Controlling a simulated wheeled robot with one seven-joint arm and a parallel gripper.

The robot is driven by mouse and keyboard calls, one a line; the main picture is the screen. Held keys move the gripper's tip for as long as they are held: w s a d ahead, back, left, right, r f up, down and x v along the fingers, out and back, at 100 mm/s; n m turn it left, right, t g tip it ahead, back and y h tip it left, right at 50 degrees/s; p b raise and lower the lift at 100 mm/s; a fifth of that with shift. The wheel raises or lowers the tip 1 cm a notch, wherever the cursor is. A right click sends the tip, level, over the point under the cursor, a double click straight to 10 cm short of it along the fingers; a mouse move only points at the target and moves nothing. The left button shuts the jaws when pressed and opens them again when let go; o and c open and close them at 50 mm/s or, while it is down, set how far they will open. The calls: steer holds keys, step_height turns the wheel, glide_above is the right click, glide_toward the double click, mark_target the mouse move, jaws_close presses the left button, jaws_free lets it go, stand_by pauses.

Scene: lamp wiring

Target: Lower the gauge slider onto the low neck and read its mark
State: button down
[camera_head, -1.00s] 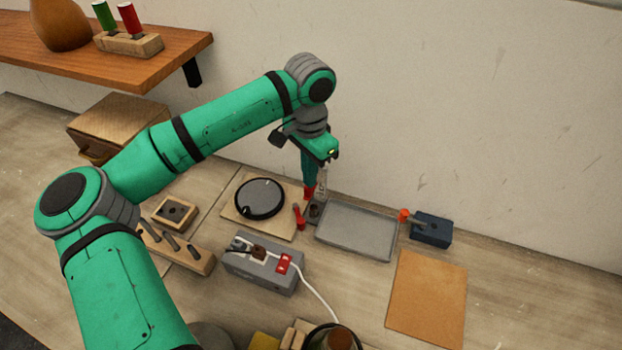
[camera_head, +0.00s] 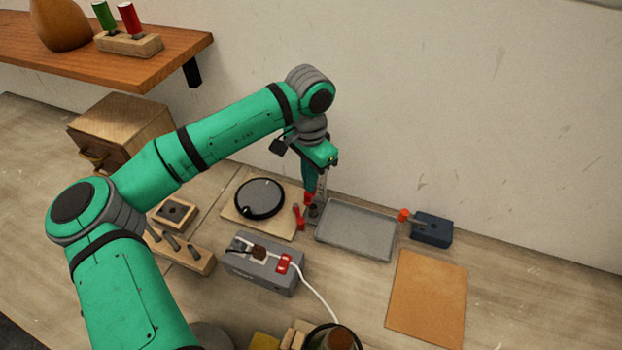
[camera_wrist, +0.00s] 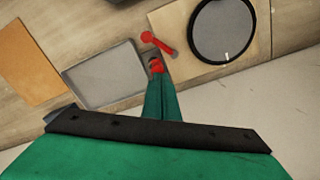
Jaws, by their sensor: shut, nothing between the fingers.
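My gripper (camera_head: 309,198) is shut and empty, pointing down with its red fingertips low beside the gauge. The fingertips also show in the wrist view (camera_wrist: 156,66). The gauge is a thin, pale upright scale (camera_head: 322,184) just right of my fingers, with a small dark part (camera_head: 314,210) at its foot. The slider cannot be made out apart from my red fingertips, and the mark is too small to read. I cannot tell whether my fingers touch the gauge. A low neck cannot be identified clearly.
A red tool (camera_head: 299,215) lies just left of the gauge and shows in the wrist view (camera_wrist: 157,42). A grey tray (camera_head: 356,230) is at right; a black disc (camera_head: 260,198) on a wooden board is at left. A grey switch box (camera_head: 262,270) stands in front. The wall is close behind.

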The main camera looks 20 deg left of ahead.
steer(key=shift+f, duration=1.4)
stand_by(0.4)
steer(key=shift+r, duration=0.1)
steer(key=shift+r, duration=2.45)
